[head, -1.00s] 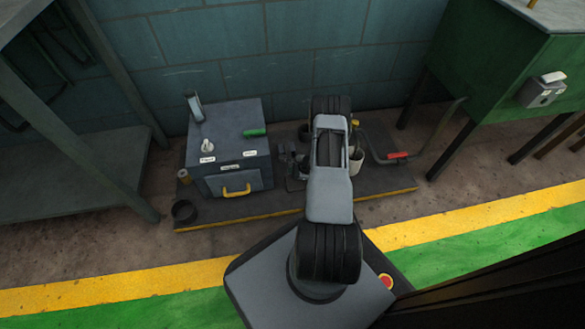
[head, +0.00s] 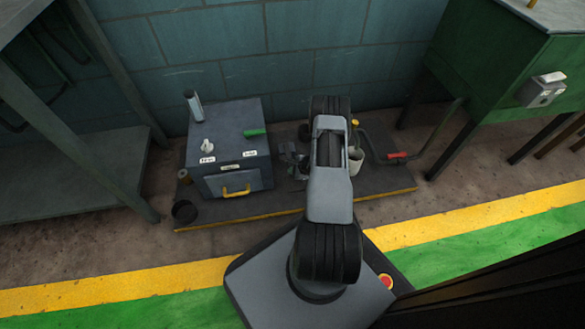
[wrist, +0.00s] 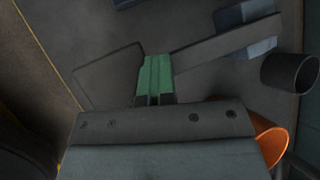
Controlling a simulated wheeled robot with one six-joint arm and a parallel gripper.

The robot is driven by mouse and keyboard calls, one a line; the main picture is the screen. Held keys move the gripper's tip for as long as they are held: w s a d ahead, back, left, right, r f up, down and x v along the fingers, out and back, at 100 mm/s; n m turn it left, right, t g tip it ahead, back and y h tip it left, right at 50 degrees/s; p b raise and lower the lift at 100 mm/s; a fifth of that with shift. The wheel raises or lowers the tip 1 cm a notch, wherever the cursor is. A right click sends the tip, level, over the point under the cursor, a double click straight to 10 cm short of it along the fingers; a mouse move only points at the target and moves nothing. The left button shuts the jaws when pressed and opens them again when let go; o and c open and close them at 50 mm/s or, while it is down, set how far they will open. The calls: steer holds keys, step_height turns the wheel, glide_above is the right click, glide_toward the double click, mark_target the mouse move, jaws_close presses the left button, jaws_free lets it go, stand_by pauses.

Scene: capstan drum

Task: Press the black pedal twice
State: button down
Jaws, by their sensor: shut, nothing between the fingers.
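In the wrist view my gripper (wrist: 154,75) shows as two green fingers pressed together, empty, pointing down over the dark platform. A dark bar (wrist: 225,44), which looks like the black pedal, slants from close beside the fingers toward a blue-grey block (wrist: 258,15). I cannot tell whether the fingertips touch it. A thin dark plate (wrist: 108,75) lies on the other side of the fingers. In the head view my arm covers much of this spot; the gripper is small and partly hidden left of the arm, and the pedal cannot be made out clearly.
A grey box (head: 232,165) with a yellow handle stands left on the platform (head: 290,208). A pale cup (head: 356,160) and a red-gripped lever (head: 396,155) are to the right. In the wrist view a dark cylinder (wrist: 288,73) and an orange-lined cup (wrist: 270,142) are close by.

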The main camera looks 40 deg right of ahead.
steer(key=shift+w+r+p, duration=0.15)
steer(key=shift+r+p, duration=1.45)
steer(key=shift+r, duration=1.1)
steer(key=shift+w+r, duration=0.1)
steer(key=shift+r, duration=0.05)
steer(key=shift+r, duration=0.1)
steer(key=shift+w+d+r+p, duration=0.1)
steer(key=shift+w+r+p, duration=0.1)
steer(key=shift+r+p, duration=0.45)
steer(key=shift+w+d+r+p, duration=0.15)
steer(key=shift+r+p, duration=0.15)
steer(key=shift+r, duration=0.7)
steer(key=shift+w+d+r+p, duration=0.1)
steer(key=shift+w+r+p, duration=0.1)
steer(key=shift+r+p, duration=0.45)
steer(key=shift+r, duration=0.1)
